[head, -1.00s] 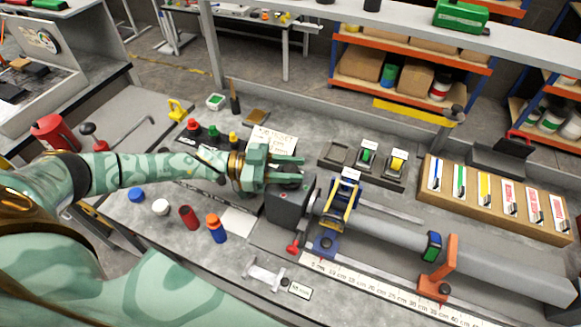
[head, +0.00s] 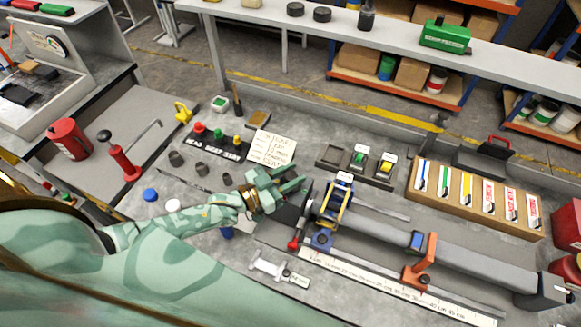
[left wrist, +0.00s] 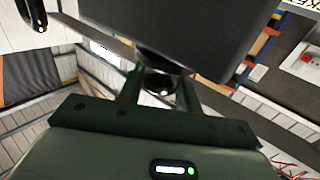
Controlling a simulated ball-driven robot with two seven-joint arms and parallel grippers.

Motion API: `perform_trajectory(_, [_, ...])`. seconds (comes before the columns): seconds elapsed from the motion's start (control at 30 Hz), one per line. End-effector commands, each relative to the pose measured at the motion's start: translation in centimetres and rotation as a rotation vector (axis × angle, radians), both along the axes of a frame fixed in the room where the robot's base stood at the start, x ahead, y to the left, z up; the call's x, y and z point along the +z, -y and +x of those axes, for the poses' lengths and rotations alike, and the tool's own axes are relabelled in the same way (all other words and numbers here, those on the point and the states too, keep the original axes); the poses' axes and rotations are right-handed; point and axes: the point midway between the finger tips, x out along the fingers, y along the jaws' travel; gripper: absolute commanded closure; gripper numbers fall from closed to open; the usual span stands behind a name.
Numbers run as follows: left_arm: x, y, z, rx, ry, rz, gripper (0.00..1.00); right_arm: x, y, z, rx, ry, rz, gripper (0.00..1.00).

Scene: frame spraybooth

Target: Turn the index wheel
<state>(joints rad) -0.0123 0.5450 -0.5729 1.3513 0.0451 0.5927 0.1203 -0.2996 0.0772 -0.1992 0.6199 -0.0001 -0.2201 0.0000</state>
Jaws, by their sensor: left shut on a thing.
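My left gripper (head: 272,192) is at the left end of the grey tube fixture, by its dark headstock block (head: 298,203). In the left wrist view its two fingers (left wrist: 160,92) are shut on a dark, rounded part, the index wheel (left wrist: 160,80), just below the dark block. The wheel is mostly hidden in the head view by the fingers and the block. A long grey tube (head: 465,255) runs right from the block, with a yellow-and-blue ring (head: 333,204) near the block and a blue-faced collar (head: 416,241) further along. My right gripper is not in view.
A red-handled lever (head: 293,244) sits at the block's front. An orange stand (head: 421,262) is beside the tube, behind a ruler (head: 370,279). Caution buttons (head: 217,135) and a card (head: 272,147) lie behind my gripper. A marker box (head: 475,198) stands back right.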

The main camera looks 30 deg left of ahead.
Motion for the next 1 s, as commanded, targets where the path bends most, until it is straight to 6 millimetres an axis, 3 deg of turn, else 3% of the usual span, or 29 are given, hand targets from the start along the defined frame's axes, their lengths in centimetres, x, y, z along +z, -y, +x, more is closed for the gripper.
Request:
perform_trajectory(0.3, [0.1, 0.0, 0.0, 0.138, -0.001, -0.003, 0.89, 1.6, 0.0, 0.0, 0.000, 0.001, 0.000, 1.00])
perform_trajectory(0.87, [0.0, 0.0, 0.1, 0.169, 0.003, -0.003, 0.89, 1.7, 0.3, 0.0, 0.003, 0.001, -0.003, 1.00])
perform_trajectory(0.9, [0.0, 0.0, 0.1, 0.169, 0.003, -0.003, 0.60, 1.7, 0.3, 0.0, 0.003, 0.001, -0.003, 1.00])
perform_trajectory(0.97, [0.0, 0.0, 0.1, 0.169, 0.004, -0.002, 0.46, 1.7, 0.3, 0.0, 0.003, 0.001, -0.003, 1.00])
perform_trajectory(1.0, [0.0, 0.0, 0.1, 0.169, 0.003, -0.001, 0.46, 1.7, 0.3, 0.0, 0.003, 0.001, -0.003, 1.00])
